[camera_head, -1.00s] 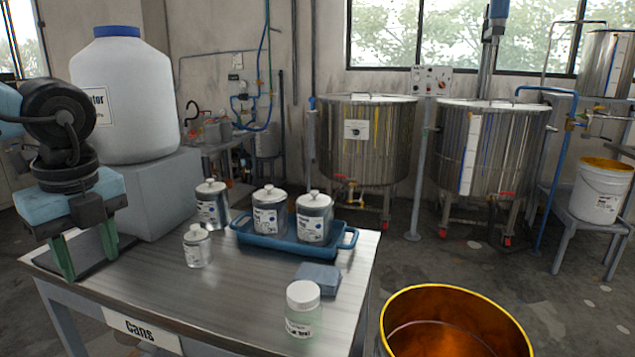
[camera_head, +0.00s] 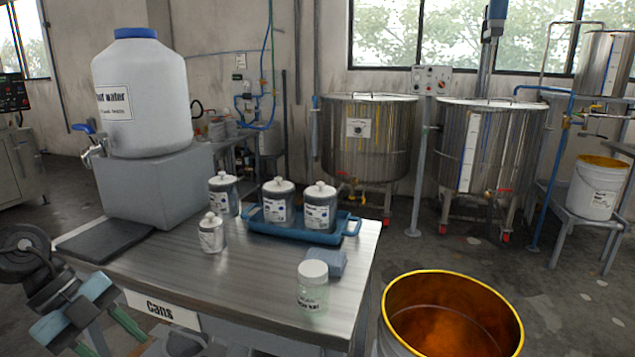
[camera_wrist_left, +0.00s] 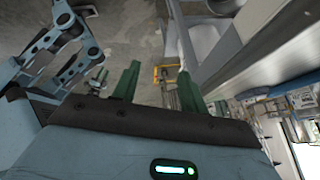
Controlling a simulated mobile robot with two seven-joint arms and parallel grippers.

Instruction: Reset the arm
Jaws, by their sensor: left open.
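My left gripper (camera_head: 106,334) is at the lower left of the head view, in front of the table's near left edge and below the tabletop. Its two green fingers are apart with nothing between them. In the left wrist view its fingers (camera_wrist_left: 158,86) are also spread and empty, with the floor behind them. The right gripper does not show in either view.
The steel table (camera_head: 205,280) carries a water tank (camera_head: 150,90) on a grey block, a dark mat (camera_head: 105,240), a blue tray (camera_head: 290,235) with two cans, other jars and a blue cloth (camera_head: 328,263). An orange-lined drum (camera_head: 450,285) stands right of it.

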